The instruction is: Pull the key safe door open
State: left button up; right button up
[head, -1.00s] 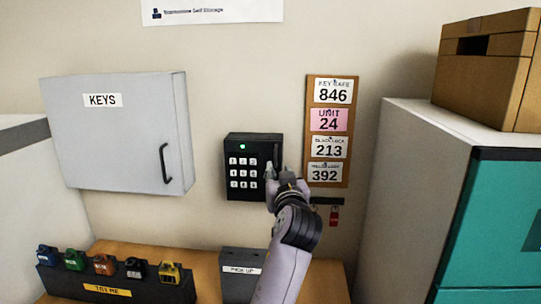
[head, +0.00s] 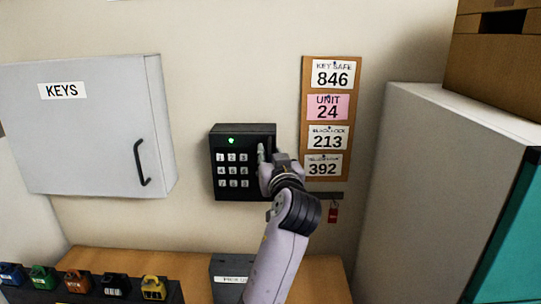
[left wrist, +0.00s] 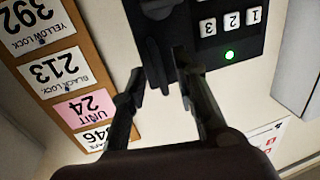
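The black key safe (head: 228,184) hangs on the wall with a white-button keypad and a lit green light. Its door looks shut. My left gripper (head: 266,154) is at the right side of the safe's front and hides much of the handle there. In the left wrist view, which is upside down, the dark upright handle (left wrist: 157,70) stands between the two spread fingers of my left gripper (left wrist: 158,74). A gap shows beside the handle, so the fingers are not closed on it. My right gripper is not in view.
A grey KEYS cabinet (head: 85,125) is on the wall at left. A number board (head: 309,120) hangs close at right, above a red tag (head: 333,213). A grey cabinet (head: 430,180) stands further right. Several coloured padlocks and a pick-up box (head: 228,268) are on the wooden table (head: 200,262) below.

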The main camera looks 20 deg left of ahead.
pick_arm(q)
jog(key=shift+w+a, duration=0.1)
grip_shut()
dwell(0.6)
